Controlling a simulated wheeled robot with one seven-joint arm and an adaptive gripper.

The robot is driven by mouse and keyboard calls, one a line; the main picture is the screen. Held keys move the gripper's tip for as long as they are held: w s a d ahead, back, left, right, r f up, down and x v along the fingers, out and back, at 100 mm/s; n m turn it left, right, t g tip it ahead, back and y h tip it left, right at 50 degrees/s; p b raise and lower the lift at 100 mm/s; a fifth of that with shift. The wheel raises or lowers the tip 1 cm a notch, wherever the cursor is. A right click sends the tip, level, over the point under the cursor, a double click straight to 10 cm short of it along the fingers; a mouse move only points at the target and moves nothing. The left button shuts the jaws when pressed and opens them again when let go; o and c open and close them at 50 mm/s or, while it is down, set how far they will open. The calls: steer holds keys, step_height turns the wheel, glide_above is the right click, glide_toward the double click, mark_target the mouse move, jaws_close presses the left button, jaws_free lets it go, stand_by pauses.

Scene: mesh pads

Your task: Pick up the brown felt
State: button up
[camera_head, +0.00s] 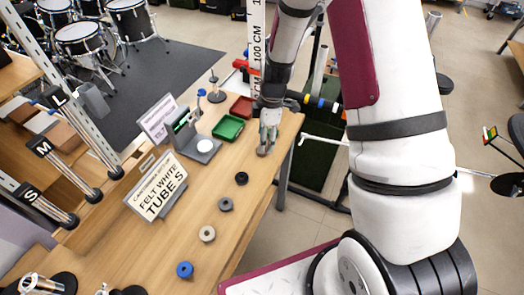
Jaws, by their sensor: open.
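A small brown round piece, which looks like the brown felt (261,153), lies on the wooden table at the far end of a row of round pieces. My gripper (266,142) points down at it from above and partly hides it. The fingers are open and right at the piece. I cannot tell whether they touch it or stand on both sides of it.
The row continues nearer with black (241,178), grey (225,204), beige (207,234) and blue (184,270) pieces. A green tray (228,128) and a red tray (242,106) stand left of my gripper. A "felt white tubes" sign (157,187) stands further left.

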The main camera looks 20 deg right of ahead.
steer(key=shift+w+a+f+p, duration=0.1)
steer(key=shift+f+p, duration=0.05)
steer(key=shift+f, duration=1.1)
steer(key=shift+a+f+p, duration=0.1)
steer(key=shift+f+p, duration=0.05)
steer(key=shift+f, duration=1.1)
steer(key=c, duration=0.8)
